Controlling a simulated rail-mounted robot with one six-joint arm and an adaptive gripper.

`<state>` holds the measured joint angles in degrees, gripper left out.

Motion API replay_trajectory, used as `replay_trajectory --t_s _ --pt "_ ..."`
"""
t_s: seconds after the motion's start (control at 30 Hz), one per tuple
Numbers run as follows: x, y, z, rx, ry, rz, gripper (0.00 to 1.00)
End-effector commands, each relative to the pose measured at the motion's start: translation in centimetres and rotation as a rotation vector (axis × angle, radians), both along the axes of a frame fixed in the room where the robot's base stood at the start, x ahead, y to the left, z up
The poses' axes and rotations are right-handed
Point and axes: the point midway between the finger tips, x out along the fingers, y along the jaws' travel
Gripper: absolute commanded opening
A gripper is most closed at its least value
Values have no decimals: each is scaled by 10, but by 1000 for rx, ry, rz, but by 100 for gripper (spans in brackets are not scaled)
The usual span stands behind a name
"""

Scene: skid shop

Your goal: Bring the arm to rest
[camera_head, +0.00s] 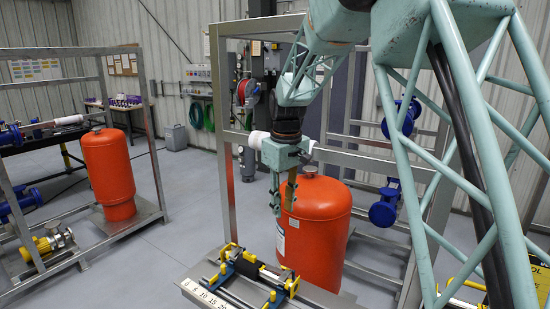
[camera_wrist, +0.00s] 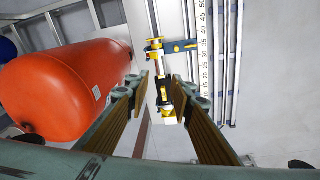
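My teal arm hangs down in the head view, with my gripper (camera_head: 282,207) pointing down in front of an orange tank (camera_head: 318,225). In the wrist view my gripper (camera_wrist: 160,88) has its two ridged fingers spread apart, with nothing held between them. Beyond the gap lies a fixture with blue and yellow clamps (camera_wrist: 160,60) on a ruled rail. In the head view this clamp fixture (camera_head: 255,272) sits below the fingers, apart from them. The orange tank (camera_wrist: 65,88) is to the left in the wrist view.
A metal frame (camera_head: 221,110) stands around the tank. A second skid at left holds another orange tank (camera_head: 108,170) and a yellow-ended pump (camera_head: 47,246). Blue flanged fittings (camera_head: 385,208) are at right. Grey floor between the skids is clear.

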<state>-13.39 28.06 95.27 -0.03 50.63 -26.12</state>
Motion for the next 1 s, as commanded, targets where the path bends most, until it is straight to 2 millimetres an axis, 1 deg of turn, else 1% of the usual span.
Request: replay_trajectory --t_s 0.1,0.4,0.7,1.0 --pt "-16 -11 15 4 -10 -25 22" --pt "-57 -37 48 14 -30 -89 22" --pt "-103 -61 74 23 -50 -151 22" --pt "-150 -84 94 35 -70 -213 22"
